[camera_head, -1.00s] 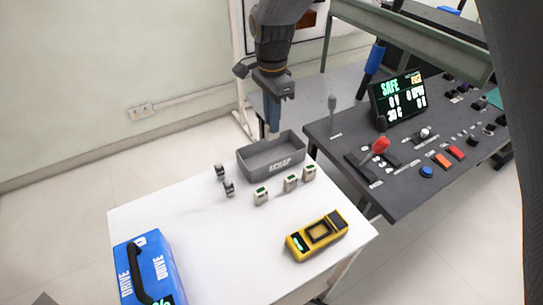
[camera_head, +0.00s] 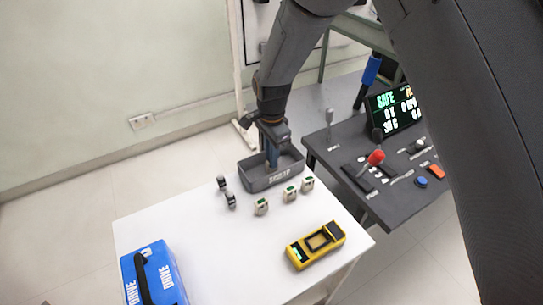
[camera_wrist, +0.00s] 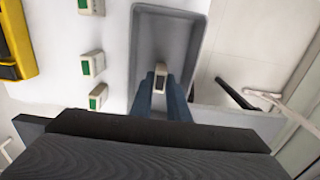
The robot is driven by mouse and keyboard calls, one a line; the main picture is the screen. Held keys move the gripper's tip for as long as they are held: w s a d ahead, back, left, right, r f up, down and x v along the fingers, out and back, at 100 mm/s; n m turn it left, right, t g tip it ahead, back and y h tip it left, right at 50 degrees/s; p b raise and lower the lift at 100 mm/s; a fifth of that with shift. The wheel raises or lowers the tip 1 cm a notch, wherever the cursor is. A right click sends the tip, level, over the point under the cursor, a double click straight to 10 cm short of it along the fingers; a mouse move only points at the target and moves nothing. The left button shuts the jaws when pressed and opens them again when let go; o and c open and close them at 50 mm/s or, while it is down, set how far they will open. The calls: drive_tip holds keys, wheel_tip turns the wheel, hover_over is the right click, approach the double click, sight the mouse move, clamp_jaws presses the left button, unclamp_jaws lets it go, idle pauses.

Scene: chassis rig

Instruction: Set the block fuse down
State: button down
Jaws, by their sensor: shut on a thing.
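My gripper (camera_head: 271,157) is shut on a small pale block fuse, which shows between the blue fingertips in the wrist view (camera_wrist: 161,84). The fuse is over or inside the grey open bin marked SCRAP (camera_head: 260,184); how close it is to the floor of the bin I cannot tell. The bin also shows in the wrist view (camera_wrist: 202,35), around the fingertips. In the head view the held fuse is hidden by the fingers and bin wall.
Several white blocks with green faces (camera_head: 261,207) stand on the white table (camera_head: 210,250) in front of the bin. Two small dark-and-silver pieces (camera_head: 230,200) stand left of them. A yellow meter (camera_head: 315,245), a blue DRIVE case (camera_head: 153,275) and a dark control console (camera_head: 390,195) are nearby.

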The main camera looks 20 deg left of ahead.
drive_tip(key=shift+f, duration=0.1)
drive_tip(key=c, duration=1.7)
unclamp_jaws()
wheel_tip(320, 180, up, 12)
drive_tip(key=b, duration=0.4)
drive_tip(key=w+d+r+n, duration=0.1)
drive_tip(key=d+n, duration=0.2)
drive_tip(key=d, duration=1.9)
drive_tip(key=s+d+n, duration=0.1)
drive_tip(key=s+d, duration=0.3)
drive_tip(key=d, duration=0.2)
drive_tip(key=s+d+f+n+t, duration=0.1)
drive_tip(key=s+d+n, duration=0.1)
drive_tip(key=s+d, duration=0.2)
drive_tip(key=s+d+n, duration=0.1)
drive_tip(key=s+d, duration=0.3)
drive_tip(key=d, duration=0.6)
drive_tip(key=shift+f+n, duration=0.3)
drive_tip(key=shift+n, duration=0.1)
